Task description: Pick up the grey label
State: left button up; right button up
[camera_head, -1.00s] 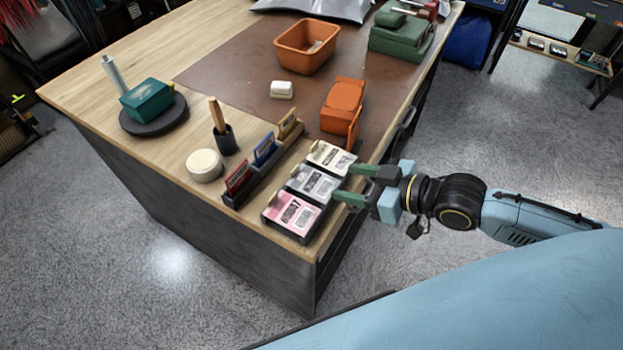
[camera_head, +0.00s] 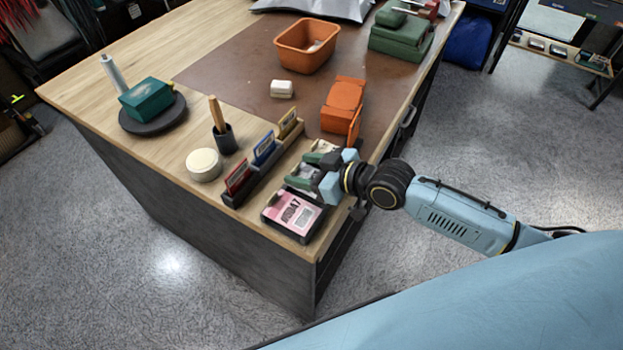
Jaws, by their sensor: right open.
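The grey label (camera_head: 309,171) lies in the middle slot of a dark three-part label tray at the table's near corner. Most of it is hidden under my right gripper (camera_head: 300,170). That gripper is open, its green fingers reaching over the middle slot from the right. Whether the fingers touch the label cannot be told. A pink label (camera_head: 294,211) lies in the near slot. A whitish label in the far slot is partly covered by the gripper. My left gripper is not in view.
A dark rack (camera_head: 262,170) with red, blue and tan cards stands just left of the labels. An orange case (camera_head: 343,104) lies behind them. A white round tin (camera_head: 204,164), a brush cup (camera_head: 224,140) and an orange bin (camera_head: 306,48) stand farther off.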

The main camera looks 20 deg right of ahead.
jog(key=shift+x, duration=0.75)
jog(key=c, duration=1)
jog(key=shift+c, duration=0.2)
